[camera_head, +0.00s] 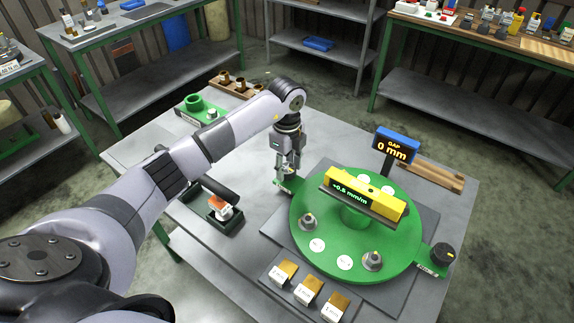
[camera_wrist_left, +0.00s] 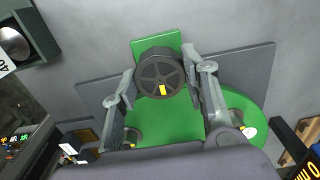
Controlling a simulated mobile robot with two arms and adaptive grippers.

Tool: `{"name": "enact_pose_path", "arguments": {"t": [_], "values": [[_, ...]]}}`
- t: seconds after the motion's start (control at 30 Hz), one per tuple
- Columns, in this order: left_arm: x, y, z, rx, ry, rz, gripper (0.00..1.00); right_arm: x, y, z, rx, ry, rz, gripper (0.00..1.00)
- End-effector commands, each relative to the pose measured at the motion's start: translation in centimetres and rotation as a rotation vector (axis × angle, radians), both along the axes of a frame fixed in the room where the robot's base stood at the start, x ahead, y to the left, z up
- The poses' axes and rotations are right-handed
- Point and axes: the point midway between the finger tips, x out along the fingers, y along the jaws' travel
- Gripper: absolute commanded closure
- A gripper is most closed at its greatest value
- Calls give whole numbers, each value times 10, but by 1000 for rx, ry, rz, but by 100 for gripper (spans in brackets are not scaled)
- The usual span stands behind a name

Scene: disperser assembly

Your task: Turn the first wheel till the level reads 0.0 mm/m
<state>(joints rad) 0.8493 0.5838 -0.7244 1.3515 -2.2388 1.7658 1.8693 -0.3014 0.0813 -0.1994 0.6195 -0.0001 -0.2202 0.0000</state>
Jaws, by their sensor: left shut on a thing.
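My left gripper (camera_head: 287,172) reaches down to the left edge of the green round plate (camera_head: 312,252). In the left wrist view its fingers (camera_wrist_left: 160,72) are on either side of a black spoked wheel (camera_wrist_left: 161,77) with a yellow mark, and they are shut on it. The head view mostly hides this wheel behind the gripper. The yellow level (camera_head: 372,190) lies across the plate's raised centre; its green display reads about +0.8 mm/m. A second black wheel (camera_head: 443,253) sits on a tab at the plate's right. My right gripper is not in view.
A blue display (camera_head: 396,146) reading GAP 0 mm stands behind the plate. Three labelled blocks (camera_head: 307,290) lie at the table's front. A dark tray (camera_head: 222,220) with an orange and white item is left of the plate. Bolts with nuts (camera_head: 372,261) stand on the plate.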

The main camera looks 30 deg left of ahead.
Motion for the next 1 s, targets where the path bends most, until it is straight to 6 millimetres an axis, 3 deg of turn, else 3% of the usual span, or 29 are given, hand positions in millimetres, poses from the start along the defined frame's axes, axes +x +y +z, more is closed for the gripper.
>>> {"name": "enact_pose_path", "arguments": {"t": [0.37,1.0], "values": [[1,1,-1,3,-2,-156,87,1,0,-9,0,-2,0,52],[1,1,-1,2,-4,-750,87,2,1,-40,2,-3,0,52]]}}
